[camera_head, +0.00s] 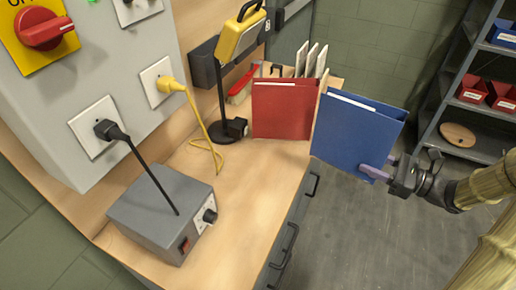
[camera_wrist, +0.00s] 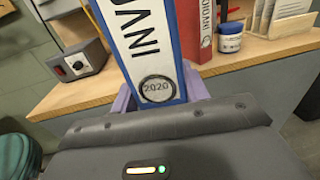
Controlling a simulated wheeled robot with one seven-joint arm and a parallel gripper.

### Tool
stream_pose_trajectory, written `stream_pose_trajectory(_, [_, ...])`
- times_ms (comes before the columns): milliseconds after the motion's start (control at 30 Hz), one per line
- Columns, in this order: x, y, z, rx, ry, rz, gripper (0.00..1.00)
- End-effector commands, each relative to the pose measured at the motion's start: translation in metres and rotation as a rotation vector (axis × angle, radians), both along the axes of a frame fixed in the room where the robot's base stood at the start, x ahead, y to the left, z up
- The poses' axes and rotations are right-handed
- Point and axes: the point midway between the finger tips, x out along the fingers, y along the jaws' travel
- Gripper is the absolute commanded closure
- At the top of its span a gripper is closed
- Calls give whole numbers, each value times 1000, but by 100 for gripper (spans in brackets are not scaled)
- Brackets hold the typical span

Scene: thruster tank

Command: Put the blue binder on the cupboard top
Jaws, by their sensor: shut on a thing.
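The blue binder (camera_head: 352,135) is upright and slightly tilted at the right edge of the wooden cupboard top (camera_head: 245,195). My gripper (camera_head: 380,170) is shut on the binder's lower spine, from the right. In the wrist view, my purple fingers (camera_wrist: 160,97) flank the white spine label of the blue binder (camera_wrist: 138,30), which reads "2020" near its end. The cupboard top's front edge (camera_wrist: 85,98) runs behind the binder there. The binder seems to hang beside or over that edge, largely over the floor; I cannot tell whether it touches.
A red binder (camera_head: 283,112) stands on the top just left of the blue one, with a white-slotted rack (camera_head: 310,62) behind. The middle front is bare. Shelves (camera_head: 470,75) stand right.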

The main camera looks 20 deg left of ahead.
Motion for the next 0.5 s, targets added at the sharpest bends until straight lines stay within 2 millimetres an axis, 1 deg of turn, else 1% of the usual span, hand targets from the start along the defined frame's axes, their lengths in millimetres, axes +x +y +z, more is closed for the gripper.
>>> stream_pose_trajectory(33, [-2, 4, -9, 0, -6, 17, 92])
stream_pose_trajectory(500, [-26, 34, -20, 1, -3, 161, 92])
